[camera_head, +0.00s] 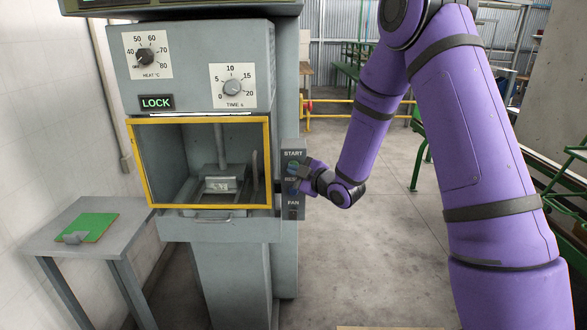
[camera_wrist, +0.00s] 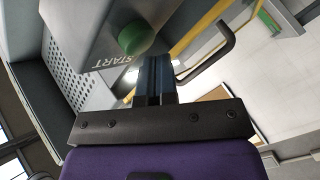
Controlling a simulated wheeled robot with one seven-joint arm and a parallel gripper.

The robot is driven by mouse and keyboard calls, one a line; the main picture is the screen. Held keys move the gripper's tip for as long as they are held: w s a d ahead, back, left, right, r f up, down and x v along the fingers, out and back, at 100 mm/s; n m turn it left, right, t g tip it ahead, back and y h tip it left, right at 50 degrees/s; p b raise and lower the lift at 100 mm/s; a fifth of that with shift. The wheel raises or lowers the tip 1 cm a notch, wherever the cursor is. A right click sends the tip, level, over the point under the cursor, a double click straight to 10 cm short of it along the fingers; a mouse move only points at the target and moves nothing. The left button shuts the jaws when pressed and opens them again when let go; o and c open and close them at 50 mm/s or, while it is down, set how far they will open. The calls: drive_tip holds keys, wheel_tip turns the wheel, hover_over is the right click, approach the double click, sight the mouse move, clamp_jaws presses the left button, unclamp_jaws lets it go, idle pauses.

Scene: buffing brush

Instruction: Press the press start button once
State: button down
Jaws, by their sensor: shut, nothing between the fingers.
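The START button is a green round knob on the front of the grey control box (camera_head: 293,199) beside the machine's chamber. In the wrist view the green button (camera_wrist: 136,38) shows large, with its START label (camera_wrist: 117,62) next to it. My gripper (camera_head: 300,172) is at the control box, its tips by the START button. In the wrist view my gripper (camera_wrist: 156,62) has its two dark fingers together and empty, their tips just beside the button's edge. I cannot tell whether they touch it. In the head view the gripper partly hides the buttons.
A grey side table (camera_head: 60,222) holds a green board (camera_head: 100,228).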

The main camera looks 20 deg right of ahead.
drive_tip(key=shift+s+a, duration=0.1)
drive_tip(key=shift+s, duration=0.35)
drive_tip(key=shift+s+a, duration=0.25)
drive_tip(key=shift+s, duration=0.5)
drive_tip(key=shift+s+a, duration=0.3)
drive_tip(key=shift+s, duration=0.5)
drive_tip(key=shift+s+a, duration=0.25)
drive_tip(key=shift+s, duration=0.5)
drive_tip(key=s+d+r+m+g+h, duration=0.2)
drive_tip(key=s+d+r+m+h, duration=0.2)
drive_tip(key=s+r, duration=0.25)
drive_tip(key=s+d+r+m+g+h, duration=0.25)
drive_tip(key=s+r+m+h, duration=0.2)
drive_tip(key=r, duration=0.35)
drive_tip(key=s+r+m+g, duration=0.2)
drive_tip(key=s+m, duration=0.1)
drive_tip(key=s, duration=0.9)
drive_tip(key=s+r+m+g, duration=0.3)
drive_tip(key=s+m, duration=0.1)
drive_tip(key=s, duration=0.8)
drive_tip(key=shift+s+d, duration=0.2)
drive_tip(key=shift+d, duration=0.25)
